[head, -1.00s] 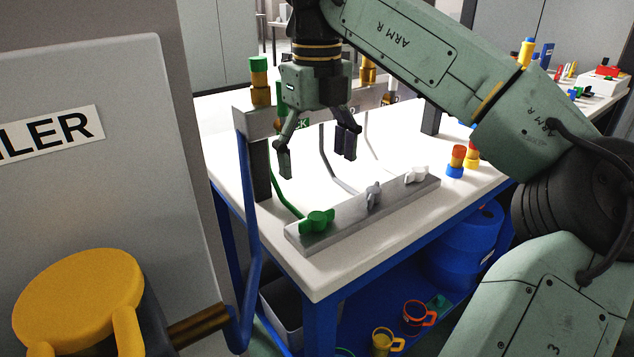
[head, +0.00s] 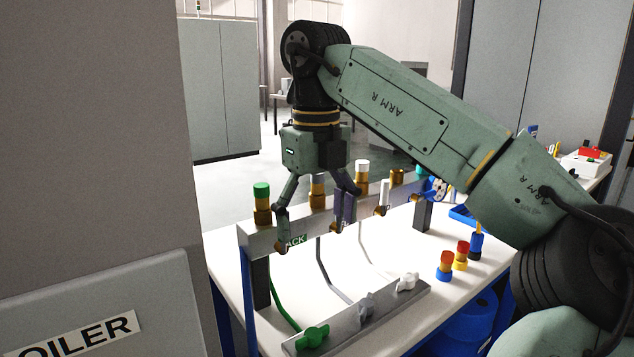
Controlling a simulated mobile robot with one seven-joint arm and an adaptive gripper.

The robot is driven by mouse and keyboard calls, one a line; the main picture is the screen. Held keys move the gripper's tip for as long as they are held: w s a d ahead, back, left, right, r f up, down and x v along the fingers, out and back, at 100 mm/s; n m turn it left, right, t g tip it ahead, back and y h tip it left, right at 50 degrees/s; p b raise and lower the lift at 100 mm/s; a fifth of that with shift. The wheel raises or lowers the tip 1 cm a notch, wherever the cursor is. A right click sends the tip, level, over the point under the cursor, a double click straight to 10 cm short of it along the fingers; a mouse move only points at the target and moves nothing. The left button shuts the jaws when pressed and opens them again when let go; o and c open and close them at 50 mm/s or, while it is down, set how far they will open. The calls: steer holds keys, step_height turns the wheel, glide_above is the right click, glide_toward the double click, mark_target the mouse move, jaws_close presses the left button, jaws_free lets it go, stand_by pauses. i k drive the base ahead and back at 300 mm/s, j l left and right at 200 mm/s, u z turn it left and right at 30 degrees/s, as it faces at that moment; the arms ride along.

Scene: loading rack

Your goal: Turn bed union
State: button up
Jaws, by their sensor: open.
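A grey rack rail (head: 259,245) runs along the bench and carries brass unions. The nearest union (head: 262,204) has a green cap. Another brass union (head: 318,192) is partly hidden behind my gripper, and a white-capped union (head: 362,176) stands to its right. A label ending in "ACK" shows on the rail; another is mostly covered by my right finger, so I cannot tell which union is the bed one. My gripper (head: 311,226) is open and empty, pointing down, its fingers overlapping the rail in the picture. I cannot tell whether it touches anything.
A lower manifold with a green valve handle (head: 312,336), a grey handle (head: 366,305) and a white handle (head: 407,282) lies on the white bench. Small coloured fittings (head: 460,256) stand at the right. A boiler panel (head: 110,305) fills the lower left.

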mark_target(366, 307)
steer(key=l, duration=0.7)
steer(key=k+l, duration=0.15)
steer(key=l, duration=0.55)
